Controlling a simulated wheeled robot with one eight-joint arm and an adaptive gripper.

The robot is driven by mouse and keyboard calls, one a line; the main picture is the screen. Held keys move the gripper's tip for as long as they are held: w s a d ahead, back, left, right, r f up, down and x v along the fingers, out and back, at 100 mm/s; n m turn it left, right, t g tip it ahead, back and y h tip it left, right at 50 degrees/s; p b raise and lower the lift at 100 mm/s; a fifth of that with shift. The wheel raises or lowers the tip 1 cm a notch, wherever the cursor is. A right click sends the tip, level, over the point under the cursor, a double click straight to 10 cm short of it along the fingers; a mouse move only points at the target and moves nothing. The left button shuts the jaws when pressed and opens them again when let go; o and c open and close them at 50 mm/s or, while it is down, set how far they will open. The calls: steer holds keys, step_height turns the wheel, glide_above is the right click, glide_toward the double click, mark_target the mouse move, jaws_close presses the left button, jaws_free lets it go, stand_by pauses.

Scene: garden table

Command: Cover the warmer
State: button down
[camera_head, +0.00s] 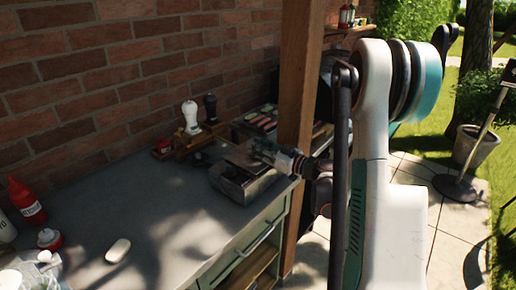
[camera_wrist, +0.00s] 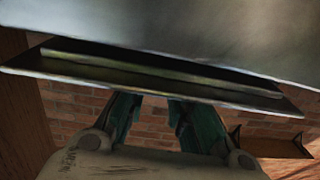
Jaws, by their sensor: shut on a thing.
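The warmer (camera_head: 243,187) is a low grey box near the right end of the counter in the head view. A thin flat brownish plate, seemingly its lid (camera_head: 241,159), is tilted over the box. My gripper (camera_head: 266,152) is at the plate's right side and shut on it. In the wrist view, the teal fingers of my gripper (camera_wrist: 155,108) reach up to the dark lid (camera_wrist: 60,68), which spans the picture. The fingertips are partly hidden by it. I cannot tell whether the lid touches the warmer.
A wooden post (camera_head: 297,90) stands close behind my gripper. White and black shakers (camera_head: 190,117) stand on a wooden rack by the brick wall. A grill with food (camera_head: 265,118) lies beyond. A red bottle (camera_head: 27,202) is at left; the counter's middle (camera_head: 150,205) is clear.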

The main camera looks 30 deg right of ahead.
steer(key=shift+f+b, duration=0.85)
steer(key=shift+f, duration=0.05)
steer(key=c, duration=1.3)
jaws_free()
steer(key=shift+c, duration=0.2)
steer(key=shift+s, duration=0.1)
steer(key=v, duration=1.2)
